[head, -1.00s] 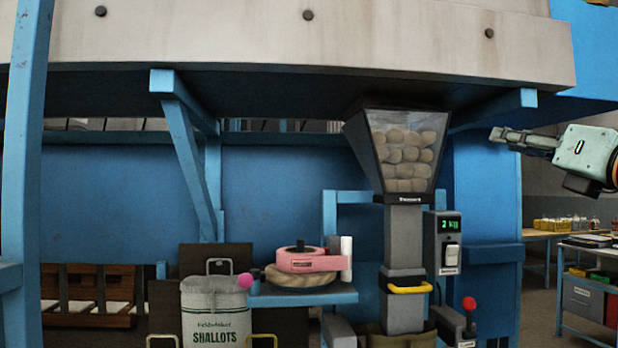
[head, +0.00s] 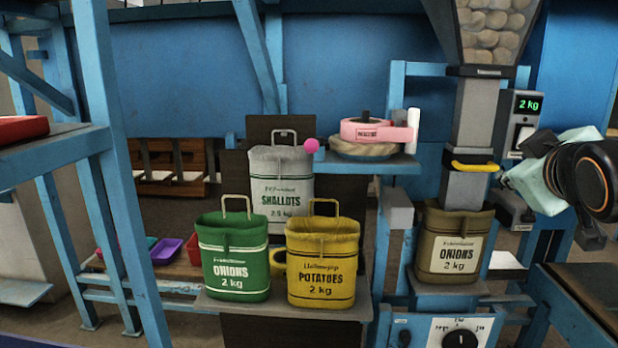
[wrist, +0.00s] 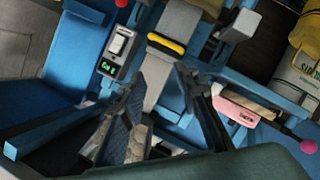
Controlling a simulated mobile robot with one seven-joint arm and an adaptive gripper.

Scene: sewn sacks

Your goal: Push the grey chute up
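The grey chute (head: 466,189) hangs below a hopper (head: 490,62) of round tan produce. A yellow handle (head: 474,167) crosses its front. Its lower end is in the mouth of a brown onions sack (head: 455,262). In the wrist view the chute (wrist: 180,22) and yellow handle (wrist: 168,44) show beyond my fingers. My gripper (head: 540,150) is right of the chute, near the display box, apart from the handle. In the wrist view my gripper (wrist: 160,76) has its two dark fingers spread with nothing between them.
A display box (head: 524,120) reading 2 kg is beside the chute. A red-knobbed lever box is partly hidden behind my arm. Green onions (head: 236,250), yellow potatoes (head: 322,262) and white shallots (head: 280,185) sacks stand at left.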

